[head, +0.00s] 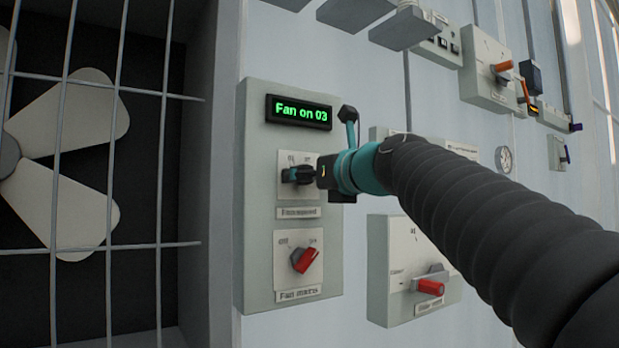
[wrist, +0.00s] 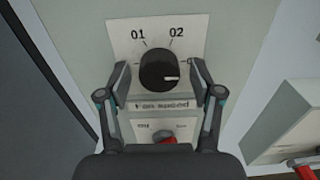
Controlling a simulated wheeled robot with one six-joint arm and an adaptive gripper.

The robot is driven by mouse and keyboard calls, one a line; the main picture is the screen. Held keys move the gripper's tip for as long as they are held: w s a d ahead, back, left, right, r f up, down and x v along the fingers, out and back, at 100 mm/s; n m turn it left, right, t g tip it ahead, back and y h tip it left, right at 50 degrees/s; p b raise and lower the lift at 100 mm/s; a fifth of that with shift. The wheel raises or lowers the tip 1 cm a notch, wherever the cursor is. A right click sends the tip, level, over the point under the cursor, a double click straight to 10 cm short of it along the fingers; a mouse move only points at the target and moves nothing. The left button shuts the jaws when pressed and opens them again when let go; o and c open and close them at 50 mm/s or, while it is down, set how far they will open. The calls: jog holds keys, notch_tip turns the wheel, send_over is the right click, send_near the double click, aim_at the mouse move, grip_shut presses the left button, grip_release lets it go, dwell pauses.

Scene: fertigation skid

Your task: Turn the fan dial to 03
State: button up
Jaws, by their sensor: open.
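The fan dial is a black round knob (wrist: 157,66) on a white plate marked 01 and 02 in the wrist view. Its white pointer line points right, toward a mark partly behind my right finger. The label under it reads "Fan speed". My gripper (wrist: 161,82) is open, one finger on each side of the knob, with small gaps visible. In the head view my gripper (head: 318,174) is at the dial (head: 290,175) and hides part of its plate. The display (head: 299,112) above reads "Fan on 03" in green.
A red fan mains switch (head: 305,260) sits just below the dial, also visible in the wrist view (wrist: 168,140). A box with a red handle (head: 430,287) is to the right. A caged fan (head: 75,140) is at the left.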

jog(key=v, duration=1.2)
jog(key=shift+w+f, duration=0.1)
